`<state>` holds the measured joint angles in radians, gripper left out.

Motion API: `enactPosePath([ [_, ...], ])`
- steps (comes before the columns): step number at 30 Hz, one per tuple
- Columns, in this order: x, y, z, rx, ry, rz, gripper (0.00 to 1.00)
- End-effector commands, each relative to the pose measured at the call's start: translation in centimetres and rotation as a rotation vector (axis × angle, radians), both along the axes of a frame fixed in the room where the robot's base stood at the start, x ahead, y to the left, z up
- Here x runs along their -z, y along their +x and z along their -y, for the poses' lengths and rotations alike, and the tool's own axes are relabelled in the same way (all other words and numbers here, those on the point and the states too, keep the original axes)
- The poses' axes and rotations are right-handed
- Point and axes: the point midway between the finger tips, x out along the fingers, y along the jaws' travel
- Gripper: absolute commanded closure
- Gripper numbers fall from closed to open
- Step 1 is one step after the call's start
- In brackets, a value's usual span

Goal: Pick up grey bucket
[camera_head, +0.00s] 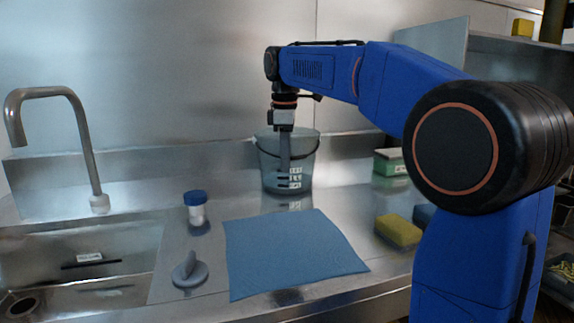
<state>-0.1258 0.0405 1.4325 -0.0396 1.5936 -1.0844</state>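The grey bucket (308,160) is see-through, with a dark handle and white markings low on its front. It stands upright on the steel counter at the back, near the wall. My gripper (284,158) points straight down at the bucket, its fingers overlapping the bucket below the rim. I cannot tell whether the fingers are inside the bucket or in front of it. The fingers show as one narrow dark strip, so their opening and any grip on the bucket are unclear.
A blue cloth (290,255) lies in front of the bucket. A blue-capped jar (196,210) and a grey stopper-like piece (189,270) stand left, beside the sink (100,260) and tap (85,135).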

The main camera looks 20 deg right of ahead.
Motion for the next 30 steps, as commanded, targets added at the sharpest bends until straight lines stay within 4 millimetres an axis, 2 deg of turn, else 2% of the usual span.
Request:
enactPosePath([
  [10,-0.1,0.0,0.0,0.000,0.000,0.000,1.00],
  [14,-0.8,0.0,0.0,0.000,0.000,0.002,1.00],
  [27,-8.0,0.1,0.0,0.001,0.001,0.004,1.00],
  [30,-9.0,0.1,0.0,0.000,0.000,0.002,1.00],
])
